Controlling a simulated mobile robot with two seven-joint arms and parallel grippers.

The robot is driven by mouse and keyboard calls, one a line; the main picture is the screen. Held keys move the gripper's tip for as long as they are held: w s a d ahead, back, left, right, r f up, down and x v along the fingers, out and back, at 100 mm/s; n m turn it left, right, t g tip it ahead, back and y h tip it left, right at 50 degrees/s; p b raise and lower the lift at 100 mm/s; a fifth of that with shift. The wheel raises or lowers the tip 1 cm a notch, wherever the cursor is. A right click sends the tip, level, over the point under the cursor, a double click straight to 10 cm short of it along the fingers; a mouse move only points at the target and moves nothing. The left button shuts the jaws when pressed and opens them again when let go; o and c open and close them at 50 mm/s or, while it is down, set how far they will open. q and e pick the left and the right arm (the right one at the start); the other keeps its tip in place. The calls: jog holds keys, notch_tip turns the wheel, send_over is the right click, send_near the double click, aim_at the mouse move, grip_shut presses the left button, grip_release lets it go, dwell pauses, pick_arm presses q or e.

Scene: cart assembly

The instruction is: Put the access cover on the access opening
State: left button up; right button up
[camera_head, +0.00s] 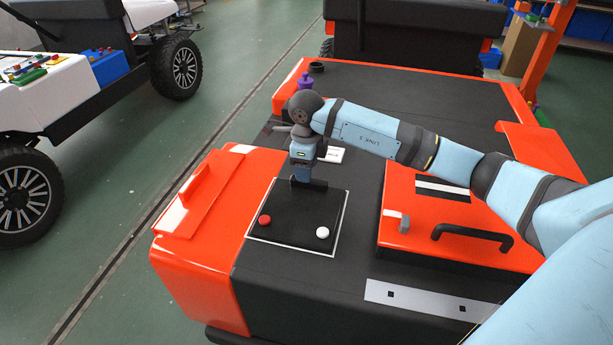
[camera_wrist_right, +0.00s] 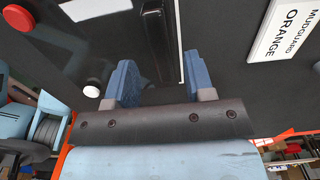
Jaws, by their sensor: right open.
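A black square plate (camera_head: 290,222), which looks like the access cover, lies flat within a white outline on the cart's dark top. It bears a red knob (camera_head: 264,220), a white knob (camera_head: 322,232) and an upright black handle (camera_head: 318,184) near its far edge. The opening beneath is hidden. My right gripper (camera_head: 302,178) is at this handle. In the right wrist view its blue fingers (camera_wrist_right: 160,70) are apart, with the black handle (camera_wrist_right: 154,35) between and just beyond them. Whether they touch it cannot be told. My left gripper is not in view.
An orange panel (camera_head: 400,235) with a black handle (camera_head: 473,236) lies right of the plate. A purple knob (camera_head: 305,82) stands beyond my wrist. A white "MUDGUARD ORANGE" label (camera_wrist_right: 290,35) is beside the outline. A white vehicle (camera_head: 50,95) stands left across clear floor.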

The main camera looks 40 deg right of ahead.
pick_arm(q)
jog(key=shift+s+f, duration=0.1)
pick_arm(e)
notch_tip(320, 180, up, 8)
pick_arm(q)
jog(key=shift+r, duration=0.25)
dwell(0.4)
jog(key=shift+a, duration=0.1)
pick_arm(e)
jog(key=shift+s+f, duration=0.1)
